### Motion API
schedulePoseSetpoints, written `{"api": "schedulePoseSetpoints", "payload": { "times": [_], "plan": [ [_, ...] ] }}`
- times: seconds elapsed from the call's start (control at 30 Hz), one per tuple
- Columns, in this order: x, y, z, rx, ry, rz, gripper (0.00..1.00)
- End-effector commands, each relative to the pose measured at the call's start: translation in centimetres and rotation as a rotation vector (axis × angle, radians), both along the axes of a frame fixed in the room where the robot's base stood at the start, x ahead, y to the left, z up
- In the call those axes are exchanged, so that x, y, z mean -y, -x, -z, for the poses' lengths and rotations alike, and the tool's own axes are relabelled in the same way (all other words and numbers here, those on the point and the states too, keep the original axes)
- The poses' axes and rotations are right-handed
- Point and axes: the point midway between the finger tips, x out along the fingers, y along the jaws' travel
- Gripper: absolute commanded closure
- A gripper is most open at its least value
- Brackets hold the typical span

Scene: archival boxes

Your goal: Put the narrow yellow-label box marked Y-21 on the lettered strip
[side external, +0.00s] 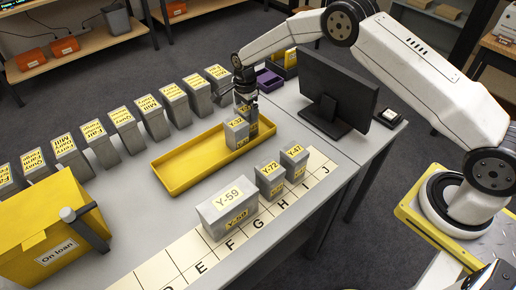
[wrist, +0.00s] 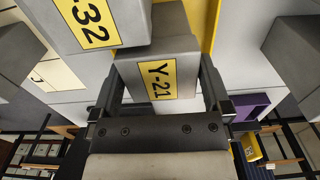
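The narrow box Y-21 (wrist: 158,80) has a grey body and a yellow label. In the wrist view it lies between the two fingers of my gripper (wrist: 160,98), with a finger close along each side. Whether the fingers press on it is not clear. In the side view my gripper (side external: 246,97) points down at the right end of the yellow tray, and Y-21 is mostly hidden there. The box Y-32 (side external: 236,134) stands right beside it, also large in the wrist view (wrist: 95,22). The lettered strip (side external: 160,271) runs along the table's near edge.
The yellow tray (side external: 178,188) is otherwise empty. Boxes Y-59 (side external: 227,212), Y-72 (side external: 270,180) and Y-47 (side external: 294,160) stand on or by the strip. A yellow "On loan" box (side external: 55,245) is at left. A monitor (side external: 340,95) stands at right. Several grey boxes line the back.

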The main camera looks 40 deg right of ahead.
Motion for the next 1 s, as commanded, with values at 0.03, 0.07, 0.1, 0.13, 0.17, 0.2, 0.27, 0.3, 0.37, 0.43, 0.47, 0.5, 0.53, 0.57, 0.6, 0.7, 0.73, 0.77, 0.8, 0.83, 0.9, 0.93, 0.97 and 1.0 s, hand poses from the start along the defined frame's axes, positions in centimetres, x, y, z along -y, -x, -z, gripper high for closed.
{"api": "schedulePoseSetpoints", "payload": {
  "times": [0.03,0.07,0.1,0.13,0.17,0.2,0.27,0.3,0.37,0.43,0.47,0.5,0.53,0.57,0.6,0.7,0.73,0.77,0.8,0.83,0.9,0.93,0.97,1.0],
  "plan": [
    [0.0,0.0,0.0,0.000,0.000,0.000,0.19],
    [0.0,0.0,0.0,0.000,0.000,0.000,0.29],
    [0.0,0.0,0.0,0.000,0.000,0.000,0.41],
    [0.0,0.0,0.0,0.000,0.000,0.000,0.51],
    [0.0,0.0,0.0,0.000,0.000,0.000,0.60],
    [0.0,0.0,0.0,0.000,0.000,0.000,0.73],
    [0.0,0.0,-0.1,0.001,0.000,0.000,0.85],
    [0.0,0.0,-0.1,0.001,0.000,0.000,0.85],
    [0.0,0.0,-0.1,0.001,0.000,0.000,0.85],
    [0.0,0.0,-0.1,0.001,0.000,0.000,0.85],
    [0.0,0.0,-0.1,0.001,0.000,0.000,0.85],
    [0.0,0.0,-0.1,0.002,0.000,0.000,0.85],
    [0.0,-0.1,-0.2,0.002,0.000,0.000,0.85],
    [0.0,-0.1,-0.2,0.002,0.000,0.000,0.85],
    [0.0,-0.1,-0.4,0.002,0.000,0.000,0.85],
    [0.0,-0.1,-0.9,0.003,0.000,0.000,0.85],
    [0.0,-0.1,-1.1,0.003,0.000,0.000,0.85],
    [0.0,-0.1,-1.3,0.003,0.000,0.000,0.85],
    [0.0,-0.1,-1.7,0.004,0.000,0.000,0.85],
    [0.0,-0.2,-2.0,0.003,0.000,0.000,0.85],
    [0.0,-0.2,-2.9,0.003,0.000,0.001,0.85],
    [0.0,-0.1,-3.3,0.002,0.001,0.001,0.85],
    [0.0,0.1,-3.5,0.000,0.001,0.001,0.85],
    [0.0,0.3,-3.8,0.001,0.001,0.001,0.85]
  ]
}}
